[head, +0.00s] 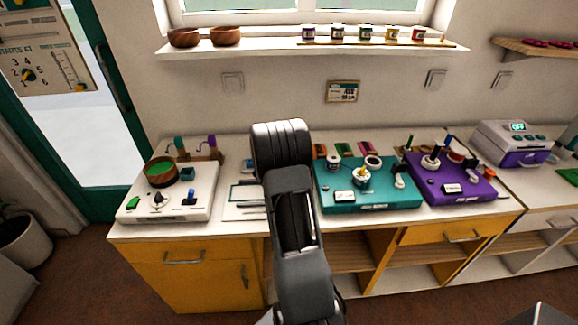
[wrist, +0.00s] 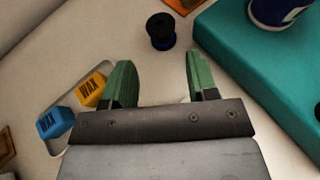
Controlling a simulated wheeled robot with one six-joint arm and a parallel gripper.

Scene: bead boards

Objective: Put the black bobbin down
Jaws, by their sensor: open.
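The black bobbin (wrist: 160,32) stands on the white counter in the wrist view, beyond my fingertips and between their lines. A blue band shows low on it. My gripper (wrist: 158,75) is open and empty, its two green fingers wide apart, with a gap between them and the bobbin in the picture. In the head view my dark arm covers the middle of the counter, and I cannot make out the gripper or the bobbin there.
A teal board (head: 367,199) stands right of my arm; its edge (wrist: 232,48) is close to the bobbin. A yellow wax block (wrist: 91,90) and a blue wax block (wrist: 55,122) lie at left. A white board (head: 140,213) and a purple board (head: 475,188) stand farther out.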

